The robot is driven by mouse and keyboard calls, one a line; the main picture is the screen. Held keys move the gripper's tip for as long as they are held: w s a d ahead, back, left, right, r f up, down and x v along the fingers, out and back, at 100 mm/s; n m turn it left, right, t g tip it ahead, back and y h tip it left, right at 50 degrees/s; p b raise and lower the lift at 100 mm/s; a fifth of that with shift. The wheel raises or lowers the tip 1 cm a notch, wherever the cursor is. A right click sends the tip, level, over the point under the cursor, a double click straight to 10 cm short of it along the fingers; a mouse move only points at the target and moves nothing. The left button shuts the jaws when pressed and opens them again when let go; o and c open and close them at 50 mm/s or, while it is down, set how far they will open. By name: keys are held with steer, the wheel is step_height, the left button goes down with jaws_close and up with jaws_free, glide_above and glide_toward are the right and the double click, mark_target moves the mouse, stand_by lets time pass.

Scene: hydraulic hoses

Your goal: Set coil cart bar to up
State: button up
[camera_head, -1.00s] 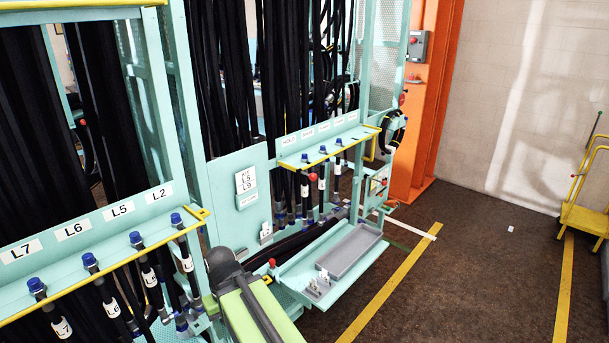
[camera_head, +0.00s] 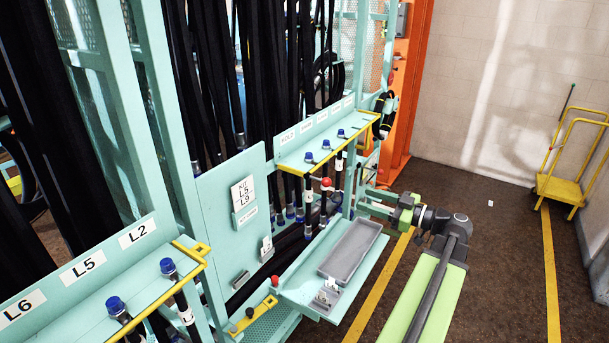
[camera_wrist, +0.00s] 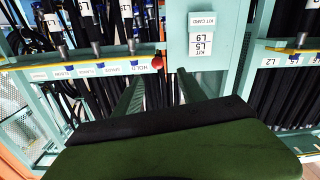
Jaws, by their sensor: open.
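A yellow cart (camera_head: 570,165) stands on the floor by the wall at the far right of the head view. I take it to be the coil cart. A thin dark green rod (camera_head: 562,115) with a small knob rises tilted at its left side; I cannot tell whether this is the cart's bar. My gripper (camera_head: 364,203) points left toward the teal rack, in front of its right part. Its two fingers are apart with nothing between them. The wrist view also shows my gripper (camera_wrist: 158,92), facing the rack; the cart is not in that view.
The teal rack with hanging black hoses (camera_head: 205,90) fills the left. Its shelf holds a grey tray (camera_head: 350,250). A red knob (camera_head: 275,281) sits near the shelf. An orange post (camera_head: 412,90) stands behind. Brown floor with yellow lines is open toward the cart.

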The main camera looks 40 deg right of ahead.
mark_target(321, 180)
steer(key=x, duration=1.1)
steer(key=r+x, duration=0.1)
steer(key=x, duration=0.5)
steer(key=shift+d, duration=0.4)
steer(key=shift+c, duration=0.3)
jaws_close()
